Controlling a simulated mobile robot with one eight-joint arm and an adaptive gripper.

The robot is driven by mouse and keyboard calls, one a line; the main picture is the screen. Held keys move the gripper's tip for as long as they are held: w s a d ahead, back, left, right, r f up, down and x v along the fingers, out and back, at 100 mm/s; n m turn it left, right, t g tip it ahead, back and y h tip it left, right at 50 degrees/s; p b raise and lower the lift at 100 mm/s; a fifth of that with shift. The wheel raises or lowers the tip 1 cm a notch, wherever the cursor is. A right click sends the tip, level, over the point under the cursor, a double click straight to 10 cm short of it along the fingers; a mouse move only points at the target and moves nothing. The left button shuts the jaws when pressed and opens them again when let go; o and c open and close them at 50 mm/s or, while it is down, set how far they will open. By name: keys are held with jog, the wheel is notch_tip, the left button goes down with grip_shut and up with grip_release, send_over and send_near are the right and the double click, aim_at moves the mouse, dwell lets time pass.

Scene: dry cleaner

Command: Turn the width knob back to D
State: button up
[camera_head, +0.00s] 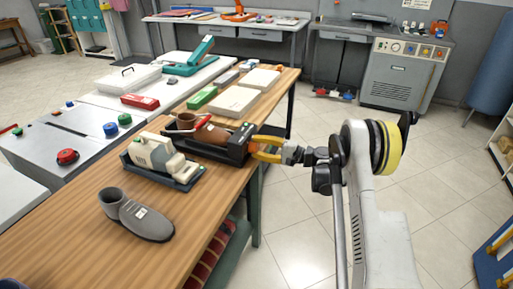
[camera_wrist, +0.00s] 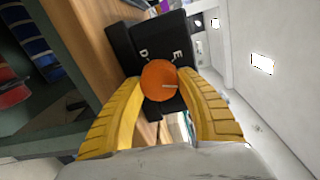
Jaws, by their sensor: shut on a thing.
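The width knob (camera_wrist: 157,80) is an orange disc on the black end panel (camera_wrist: 130,40) of a shoe stretcher. White letters D and E are printed on the panel beside it. A short pale mark on the knob points toward the right of the wrist view, at neither letter. My yellow gripper (camera_head: 256,148) is at the table's right edge, its fingers closed on both sides of the knob. The black stretcher (camera_head: 239,144) holds a brown shoe (camera_head: 210,133).
A cream machine in a dark tray (camera_head: 185,181) and a grey shoe (camera_head: 138,218) stand nearer on the wooden table (camera_head: 75,222). Pale boxes and a green box (camera_head: 201,97) lie behind. The tiled floor right of the table is clear around my arm.

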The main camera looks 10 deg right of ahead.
jog(key=n, duration=0.6)
jog(key=shift+r+t, duration=0.2)
jog(key=shift+t, duration=0.1)
jog(key=n, duration=0.6)
jog(key=shift+r, duration=0.1)
jog(key=n, duration=0.6)
jog(key=shift+s+a+t, duration=0.15)
jog(key=shift+s+t, duration=0.05)
jog(key=shift+t, duration=0.2)
jog(key=n, duration=0.5)
jog(key=shift+s+n, duration=0.1)
jog(key=shift+n, duration=0.3)
jog(key=o, duration=1.2)
jog(key=shift+a, duration=0.1)
